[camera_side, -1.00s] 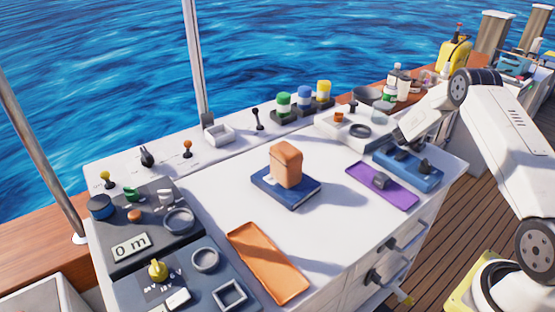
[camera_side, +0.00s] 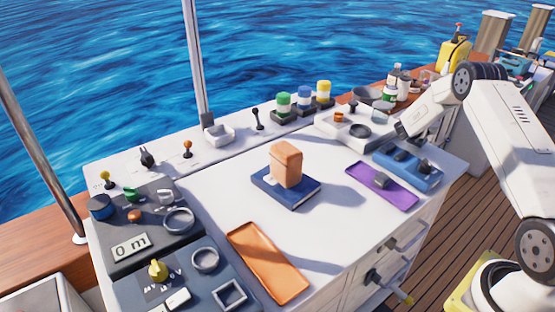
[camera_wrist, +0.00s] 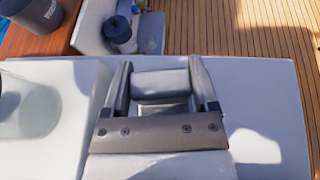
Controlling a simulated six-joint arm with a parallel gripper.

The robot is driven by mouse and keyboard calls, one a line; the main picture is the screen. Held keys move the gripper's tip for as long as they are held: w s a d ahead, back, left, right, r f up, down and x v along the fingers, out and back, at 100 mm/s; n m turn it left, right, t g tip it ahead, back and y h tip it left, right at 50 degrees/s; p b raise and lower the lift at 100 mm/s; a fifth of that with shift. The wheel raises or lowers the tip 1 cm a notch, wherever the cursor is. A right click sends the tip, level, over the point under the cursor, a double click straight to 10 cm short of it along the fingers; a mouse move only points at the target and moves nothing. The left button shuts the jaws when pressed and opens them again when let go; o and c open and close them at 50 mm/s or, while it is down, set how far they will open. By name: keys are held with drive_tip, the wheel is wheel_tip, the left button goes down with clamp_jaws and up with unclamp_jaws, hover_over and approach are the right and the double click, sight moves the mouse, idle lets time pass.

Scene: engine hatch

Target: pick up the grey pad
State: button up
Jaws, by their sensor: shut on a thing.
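In the wrist view the grey pad (camera_wrist: 161,84) sits between the two dark fingers of my gripper (camera_wrist: 161,76), which are shut on it. It shows as a smooth grey block spanning the gap, with white surface around the gripper beyond it. In the side view my gripper (camera_side: 404,131) is at the right end of the white worktop, close behind the blue tray. The pad cannot be made out there.
The blue tray (camera_side: 436,178) holds dark pieces. An orange block (camera_side: 286,165) stands on a blue book (camera_side: 296,199). An orange tray (camera_side: 268,262) lies at the front.

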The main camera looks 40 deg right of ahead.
drive_tip(key=s+a+r, duration=0.9)
drive_tip(key=s+r, duration=0.1)
drive_tip(key=r, duration=0.1)
drive_tip(key=shift+s, duration=0.3)
drive_tip(key=shift+a, duration=0.1)
idle(0.8)
